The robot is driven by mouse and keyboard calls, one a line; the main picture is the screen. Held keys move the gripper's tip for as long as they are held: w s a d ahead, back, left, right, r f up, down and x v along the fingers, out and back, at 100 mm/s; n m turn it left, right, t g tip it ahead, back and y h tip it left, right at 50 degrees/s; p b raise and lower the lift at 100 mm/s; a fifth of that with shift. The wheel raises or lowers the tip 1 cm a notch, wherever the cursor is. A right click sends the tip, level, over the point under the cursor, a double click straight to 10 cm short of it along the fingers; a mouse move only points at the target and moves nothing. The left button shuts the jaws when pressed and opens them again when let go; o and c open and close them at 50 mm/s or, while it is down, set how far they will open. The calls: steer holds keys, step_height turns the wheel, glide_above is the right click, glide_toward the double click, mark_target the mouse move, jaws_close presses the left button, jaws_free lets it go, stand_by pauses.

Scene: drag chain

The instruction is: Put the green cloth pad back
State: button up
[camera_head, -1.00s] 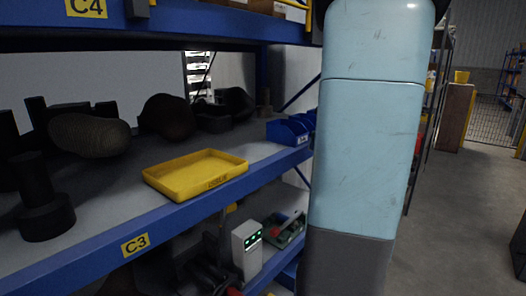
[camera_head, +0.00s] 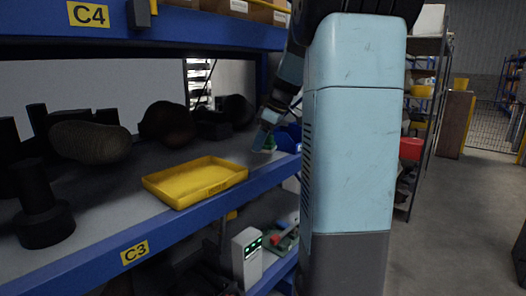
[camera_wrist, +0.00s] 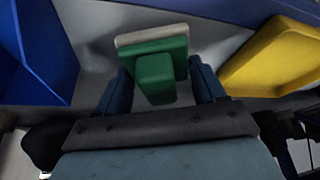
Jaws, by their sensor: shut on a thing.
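The green cloth pad (camera_wrist: 154,76) is a green block with a raised green grip and a pale layer along its far edge. In the wrist view it sits between the two blue fingers of my gripper (camera_wrist: 160,84), which is shut on it. In the head view my gripper (camera_head: 262,138) is over the shelf, behind and right of the yellow tray. Only a small bit of the green pad (camera_head: 270,144) shows there; the rest is hidden by the gripper. I cannot tell whether the pad touches the shelf.
The yellow tray (camera_head: 196,182) looks empty and stands near the shelf's front edge. Blue bins (camera_head: 289,137) stand to the right of my gripper. Dark rounded parts (camera_head: 90,142) fill the left of the shelf (camera_head: 120,205). An upper shelf beam (camera_head: 190,24) runs above.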

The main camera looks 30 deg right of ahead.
mark_target(262, 150)
steer(key=shift+f, duration=1.8)
steer(key=o, duration=0.9)
steer(key=shift+o, duration=0.2)
steer(key=v, duration=0.5)
steer(key=shift+s+d+r, duration=0.15)
steer(key=shift+s+d, duration=0.1)
steer(key=s+d, duration=0.7)
steer(key=s, duration=0.1)
steer(key=s+a+m+h, duration=0.1)
steer(key=s+a+m, duration=0.15)
steer(key=a, duration=0.65)
steer(key=s+a+m+h, duration=0.15)
steer(key=s+a, duration=0.25)
steer(key=a, duration=0.4)
steer(key=s+a+f+m+t, duration=0.2)
steer(key=s+a+f+m, duration=0.1)
steer(key=s+a, duration=0.6)
steer(key=shift+s+a+f+m, duration=0.3)
steer(key=shift+s+f+m, duration=0.1)
steer(key=shift+m, duration=0.3)
